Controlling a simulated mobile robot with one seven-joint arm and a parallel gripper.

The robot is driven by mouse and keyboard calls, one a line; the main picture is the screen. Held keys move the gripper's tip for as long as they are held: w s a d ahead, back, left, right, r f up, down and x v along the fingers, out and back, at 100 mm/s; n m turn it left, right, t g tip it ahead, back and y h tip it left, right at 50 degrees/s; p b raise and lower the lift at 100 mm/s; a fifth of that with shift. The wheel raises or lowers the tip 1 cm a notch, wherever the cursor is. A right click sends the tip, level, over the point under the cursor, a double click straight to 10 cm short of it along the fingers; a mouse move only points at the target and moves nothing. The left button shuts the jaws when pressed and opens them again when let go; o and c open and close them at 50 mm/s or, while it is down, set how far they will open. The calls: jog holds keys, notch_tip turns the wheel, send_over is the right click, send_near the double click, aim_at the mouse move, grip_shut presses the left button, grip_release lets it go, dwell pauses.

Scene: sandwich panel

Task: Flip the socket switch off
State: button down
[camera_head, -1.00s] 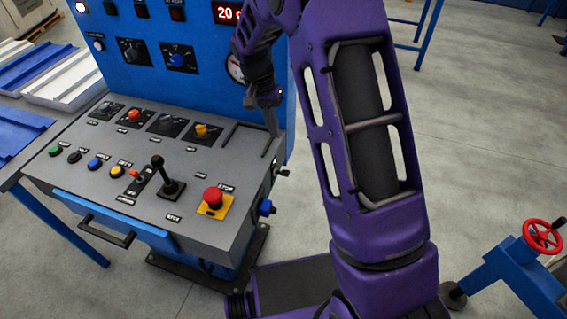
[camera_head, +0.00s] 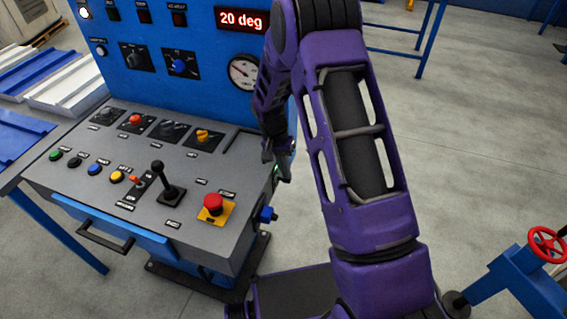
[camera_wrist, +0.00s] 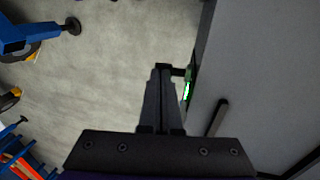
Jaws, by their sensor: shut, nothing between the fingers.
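The control console (camera_head: 150,185) stands left of my arm. On its right side wall a small green-lit part (camera_head: 276,170) shows, probably the socket switch. In the wrist view this green-lit part (camera_wrist: 187,91) sits just right of my fingers, with a short dark stub (camera_wrist: 178,71) beside it reaching toward the fingertips. My gripper (camera_head: 281,176) points down beside that wall and partly hides the socket area. In the wrist view my gripper (camera_wrist: 163,70) is shut and empty, its tips at or very near the stub; I cannot tell whether they touch.
A blue connector (camera_head: 267,215) sticks out lower on the same wall. The console top holds a red emergency button (camera_head: 213,203) and a black lever (camera_head: 165,183). A blue stand with a red handwheel (camera_head: 546,244) is at the right. Open floor (camera_head: 470,140) lies right of my arm.

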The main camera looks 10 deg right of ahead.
jog(key=shift+f, duration=0.15)
jog(key=shift+s+d+f+t+y+b, duration=0.15)
jog(key=shift+d+f+t+y+b, duration=0.25)
jog(key=shift+y, duration=0.2)
jog(key=shift+s+d+f+t+y+b, duration=0.15)
jog(key=shift+t+y+b, duration=0.15)
jog(key=shift+y+b, duration=0.25)
jog(key=shift+s+d+f, duration=0.1)
jog(key=shift+f, duration=0.25)
jog(key=shift+r, duration=0.4)
jog(key=shift+r+p, duration=0.5)
jog(key=shift+r, duration=0.15)
jog(key=shift+r, duration=0.35)
notch_tip(320, 180, up, 13)
jog(key=s+d+p, duration=0.1)
jog(key=d+p, duration=0.1)
jog(key=p, duration=0.1)
jog(key=shift+s+d, duration=0.2)
jog(key=shift+d, duration=0.05)
